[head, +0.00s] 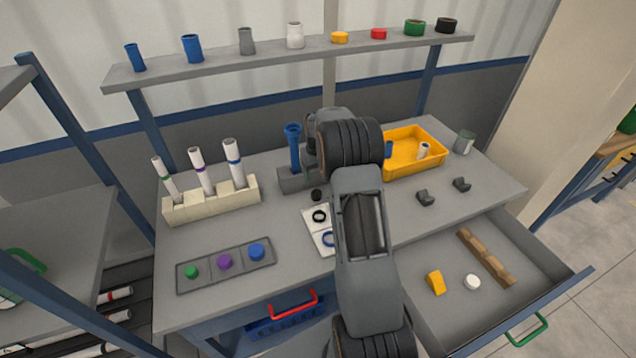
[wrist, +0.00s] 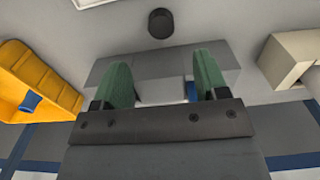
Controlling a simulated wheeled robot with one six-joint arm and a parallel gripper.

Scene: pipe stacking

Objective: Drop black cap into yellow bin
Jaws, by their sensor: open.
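The small black cap (head: 316,195) stands on the grey workbench just left of my arm in the head view. In the wrist view the black cap (wrist: 160,22) is at top centre, beyond and between my fingertips, and apart from them. My gripper (wrist: 163,78) is open, with its two green fingers spread and nothing between them but the view of a grey block. In the head view my arm hides the gripper. The bin (wrist: 50,85) is at left in the wrist view.
The grey block (head: 291,184) holds an upright blue pipe (head: 293,148) beside my arm. A cream rack (head: 212,203) with several white pipes stands left. A white sheet with rings (head: 319,229) lies before the cap. An open drawer (head: 500,240) juts out at right.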

